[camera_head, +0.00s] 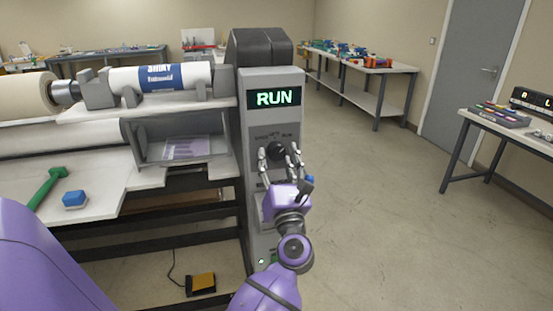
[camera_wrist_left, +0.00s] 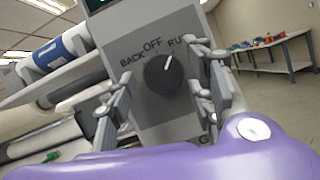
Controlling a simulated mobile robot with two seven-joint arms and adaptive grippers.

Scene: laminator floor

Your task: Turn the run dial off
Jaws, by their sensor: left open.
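The run dial (camera_head: 277,150) is a round black knob on the front of the grey control column (camera_head: 262,112). The wrist view shows the dial (camera_wrist_left: 164,76) close up under the labels BACK, OFF and RUN, its white mark pointing up and right toward RUN. The display (camera_head: 274,98) above it reads RUN in green. My left gripper (camera_head: 279,156) is open in front of the dial, with fingers to its left and right; I see gaps between them and the knob in the wrist view. My right gripper is not in view.
The laminator's rollers (camera_head: 165,78) and a shelf with a green tool (camera_head: 48,187) and a blue block (camera_head: 74,199) lie left of the column. A yellow pedal (camera_head: 201,284) is on the floor below. Open floor (camera_head: 390,200) extends right toward benches.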

